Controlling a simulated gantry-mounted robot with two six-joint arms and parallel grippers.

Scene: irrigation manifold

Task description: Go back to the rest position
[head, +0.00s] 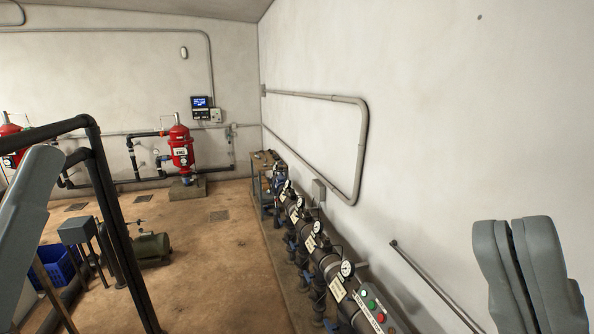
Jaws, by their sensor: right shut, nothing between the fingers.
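My right gripper (511,224) is at the lower right, in front of the white wall. Its two grey fingers point up and are closed together with nothing between them. A grey part of my left arm (30,205) comes in at the left edge. It may include a finger of the left gripper, but its jaws cannot be made out. The manifold (318,258) is a dark pipe with several gauges, tags and valves along the right wall, left of my right gripper and apart from it.
A control strip with coloured buttons (369,304) sits at the manifold's near end. A black pipe frame (108,195) stands close to my left arm. A blue crate (57,268) and a green motor (152,249) are behind it. A red filter tank (181,147) stands at the back. The middle floor is clear.

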